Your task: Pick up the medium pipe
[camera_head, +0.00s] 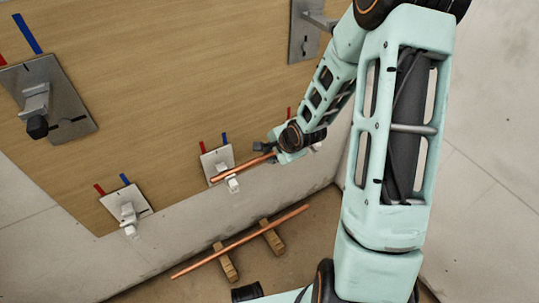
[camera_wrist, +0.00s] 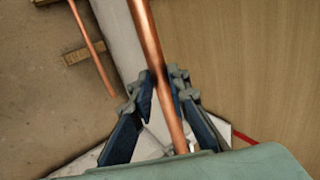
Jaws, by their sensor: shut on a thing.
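My gripper (camera_head: 266,150) is shut on a copper pipe, the medium pipe (camera_head: 238,169), in front of the lower part of the wooden panel. The wrist view shows the fingers (camera_wrist: 163,82) on both sides of the medium pipe (camera_wrist: 147,30), which runs between them towards the palm. In the head view the pipe slopes down to the left, and its left part passes in front of a small wall plate; I cannot tell whether they touch. My gripper hides its other end.
A longer copper pipe (camera_head: 205,262) lies across two wooden blocks (camera_head: 273,238) on the floor. Several metal plates with valves or brackets are on the wooden panel (camera_head: 170,80), including a plate at lower left (camera_head: 127,201) and a large one (camera_head: 58,95). Open floor is at right.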

